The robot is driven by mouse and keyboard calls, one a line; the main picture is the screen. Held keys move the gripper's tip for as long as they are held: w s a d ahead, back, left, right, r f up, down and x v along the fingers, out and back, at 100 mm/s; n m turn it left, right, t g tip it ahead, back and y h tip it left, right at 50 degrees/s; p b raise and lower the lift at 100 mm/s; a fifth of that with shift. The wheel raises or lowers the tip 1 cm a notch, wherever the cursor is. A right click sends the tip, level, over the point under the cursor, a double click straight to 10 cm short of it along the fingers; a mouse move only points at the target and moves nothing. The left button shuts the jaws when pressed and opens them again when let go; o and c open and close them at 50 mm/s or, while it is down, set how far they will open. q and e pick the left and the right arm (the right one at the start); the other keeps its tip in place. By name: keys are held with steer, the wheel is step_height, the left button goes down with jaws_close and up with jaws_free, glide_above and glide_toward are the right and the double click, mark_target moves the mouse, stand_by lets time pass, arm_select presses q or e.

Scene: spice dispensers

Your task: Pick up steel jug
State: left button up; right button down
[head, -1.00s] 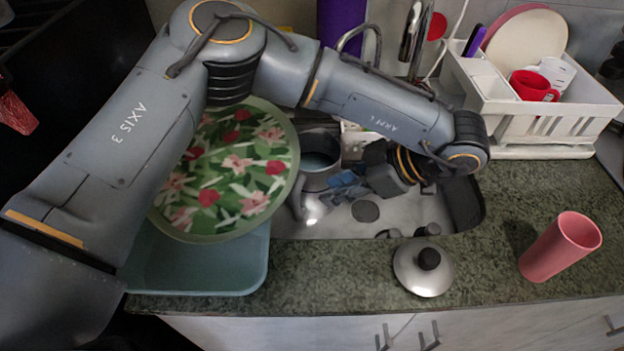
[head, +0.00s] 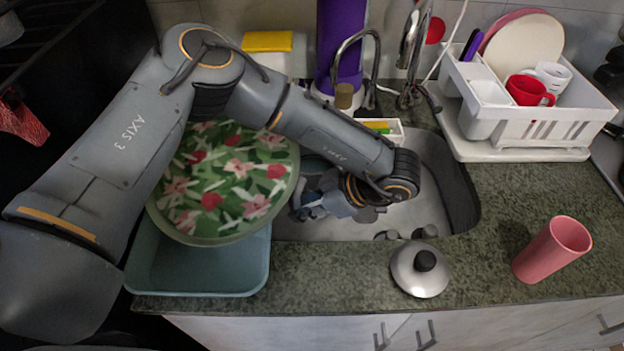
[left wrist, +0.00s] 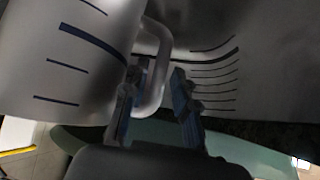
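The steel jug (left wrist: 60,65) fills the upper left of the left wrist view, with dark blue measuring lines on its wall. Its curved handle (left wrist: 154,85) comes down between the two blue fingers of my left gripper (left wrist: 159,72). The fingers are apart, one on each side of the handle, with a gap visible on the right. In the head view my left gripper (head: 308,204) is low over the left part of the sink, and my arm hides most of the jug. My right gripper is not in view.
A floral plate (head: 222,185) in a teal basin (head: 200,280) stands left of the sink (head: 425,212). A silver lid (head: 418,280) and pink cup (head: 552,250) are on the counter. A white dish rack (head: 560,120) is at the right. The faucet (head: 410,50) rises behind.

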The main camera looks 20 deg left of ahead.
arm_select(q)
jaws_close()
steer(key=shift+w+r, duration=0.1)
steer(key=shift+r, duration=0.05)
steer(key=shift+d, duration=0.1)
steer(key=p+v, duration=0.2)
steer(key=v, duration=1.7)
steer(key=shift+r, duration=0.3)
stand_by(0.7)
